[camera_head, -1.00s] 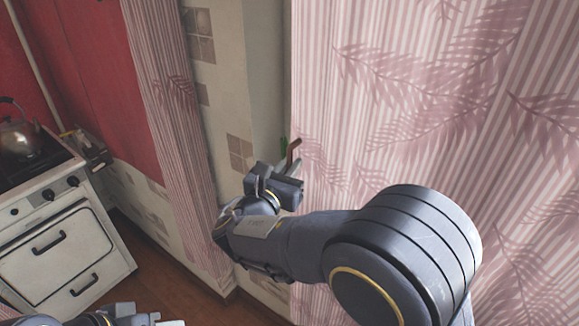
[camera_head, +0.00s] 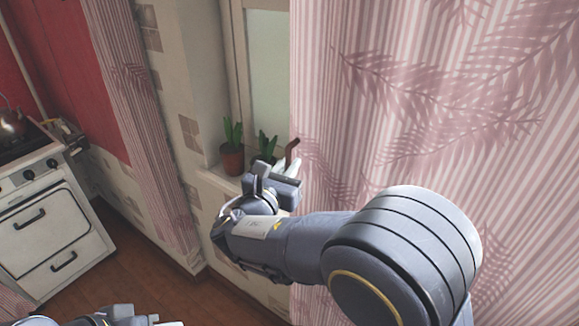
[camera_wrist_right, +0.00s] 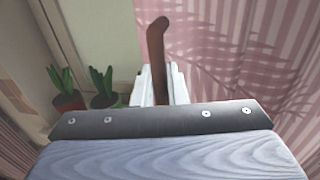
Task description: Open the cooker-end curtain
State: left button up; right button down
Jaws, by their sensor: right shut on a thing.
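A wide pink striped curtain (camera_head: 420,90) with leaf patterns fills the right side of the head view. My right gripper (camera_head: 289,166) is at its left edge, shut on a thin brown handle (camera_head: 293,148). In the right wrist view the handle (camera_wrist_right: 158,50) stands up between the pale fingers (camera_wrist_right: 160,88), with the curtain (camera_wrist_right: 250,50) just to the right. Whether cloth is also pinched is hidden. A narrow, gathered curtain (camera_head: 135,110) of similar cloth hangs nearer the cooker (camera_head: 48,235). Only part of my left gripper (camera_head: 165,322) shows at the bottom edge.
A window (camera_head: 268,80) shows left of the wide curtain's edge. Two potted plants, one left (camera_head: 232,158) and one right (camera_head: 262,160), stand on its sill, close to my right gripper. A kettle (camera_head: 12,122) is on the cooker. The wooden floor (camera_head: 130,275) between is clear.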

jog(key=shift+a, duration=0.1)
jog(key=c, duration=1.8)
grip_release()
jog(key=shift+b+v, duration=0.8)
jog(key=shift+v, duration=3.1)
